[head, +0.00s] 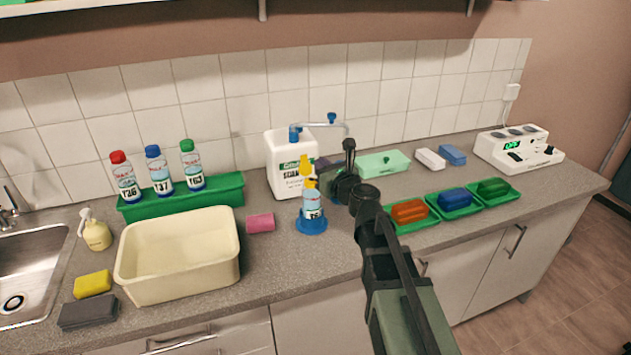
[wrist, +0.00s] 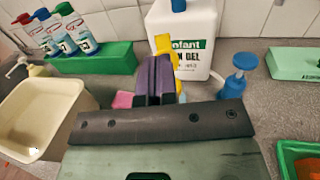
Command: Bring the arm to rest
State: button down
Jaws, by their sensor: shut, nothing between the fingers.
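My gripper (head: 324,176) is over the middle of the counter, its dark purple fingers closed together with nothing held. In the wrist view the shut fingers (wrist: 154,78) point toward a white gel jug. A small bottle (head: 312,204) with a yellow top stands upright in a blue base, just left of my gripper in the head view. In the wrist view only its yellow top (wrist: 163,44) shows clearly, behind the fingers. I cannot tell how wide the gap between fingers and bottle is.
The white jug (head: 283,165) with its pump stands behind. A cream basin (head: 180,290) and green rack (head: 222,205) with three bottles are left. Green trays (head: 418,226) with coloured blocks and a white device (head: 515,150) are right. Free counter lies before the bottle.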

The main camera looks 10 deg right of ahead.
jog(key=s+a+f+n+g+y, duration=0.1)
jog(key=s+a+f+n+g, duration=0.35)
jog(key=n, duration=0.75)
jog(key=s+a+f+n+g, duration=0.1)
jog(key=s+f+n+g, duration=0.65)
jog(key=n, duration=0.45)
jog(key=s+d+f+n+g+h, duration=0.2)
jog(key=s+d+n+h, duration=0.1)
jog(key=s, duration=0.4)
jog(key=s+d+f+n+g+h, duration=0.2)
jog(key=s+d+f+n+h, duration=0.1)
jog(key=s, duration=0.3)
jog(key=shift+s+d+n+g+h, duration=0.25)
jog(key=shift+s+n+g+h, duration=0.15)
jog(key=shift+n+h, duration=0.4)
jog(key=shift+f, duration=0.1)
